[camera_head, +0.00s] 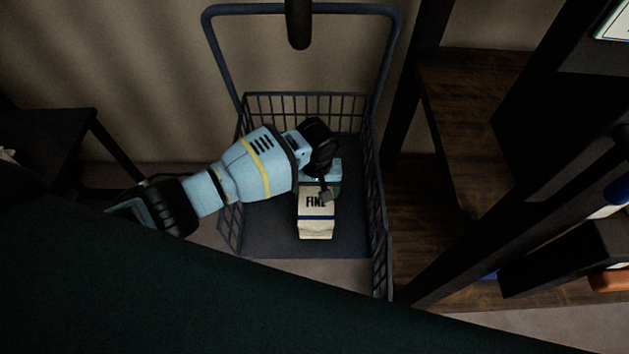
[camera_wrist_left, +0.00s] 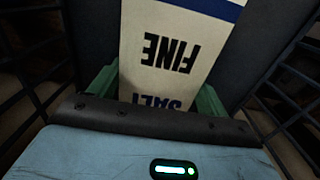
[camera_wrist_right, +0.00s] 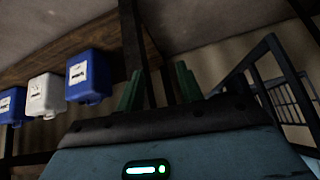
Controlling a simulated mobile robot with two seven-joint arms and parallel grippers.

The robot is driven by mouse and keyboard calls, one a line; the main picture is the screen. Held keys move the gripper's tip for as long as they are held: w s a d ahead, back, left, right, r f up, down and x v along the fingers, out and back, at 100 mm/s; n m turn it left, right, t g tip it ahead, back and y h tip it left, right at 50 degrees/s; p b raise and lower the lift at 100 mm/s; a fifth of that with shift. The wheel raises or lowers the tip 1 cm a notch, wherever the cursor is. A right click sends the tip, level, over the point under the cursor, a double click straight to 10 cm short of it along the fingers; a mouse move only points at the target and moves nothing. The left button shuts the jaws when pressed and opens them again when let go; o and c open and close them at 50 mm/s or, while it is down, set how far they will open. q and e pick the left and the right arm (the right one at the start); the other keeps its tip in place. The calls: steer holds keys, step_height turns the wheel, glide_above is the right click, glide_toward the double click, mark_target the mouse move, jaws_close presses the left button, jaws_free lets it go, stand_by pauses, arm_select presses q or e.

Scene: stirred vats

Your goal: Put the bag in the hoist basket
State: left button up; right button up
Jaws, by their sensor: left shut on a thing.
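The cream bag (camera_head: 317,223), marked FINE with a blue stripe, is inside the dark wire hoist basket (camera_head: 258,240), over its floor. I cannot tell whether it touches the floor. My left gripper (camera_head: 321,186) reaches in over the basket's left side and is shut on the bag. In the left wrist view, the bag (camera_wrist_left: 188,22) sits between the green fingers of my left gripper (camera_wrist_left: 155,95), its lettering upside down. In the right wrist view, my right gripper (camera_wrist_right: 158,88) is open and empty, its green fingers apart. It does not show clearly in the head view.
The basket's handle frame (camera_head: 212,50) rises at the back, with a dark hook (camera_head: 298,25) above. A wooden shelf rack (camera_head: 470,120) stands to the right. Blue bins (camera_wrist_right: 88,75) and a white bin (camera_wrist_right: 46,95) hang in the right wrist view. A dark table (camera_head: 50,125) is at left.

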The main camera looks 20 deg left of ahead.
arm_select(q)
steer(key=shift+w, duration=0.1)
steer(key=shift+d+r, duration=0.1)
steer(key=shift+r, duration=0.05)
steer(key=o, duration=1.4)
steer(key=shift+f, duration=0.3)
steer(key=shift+c, duration=0.2)
steer(key=o, duration=0.4)
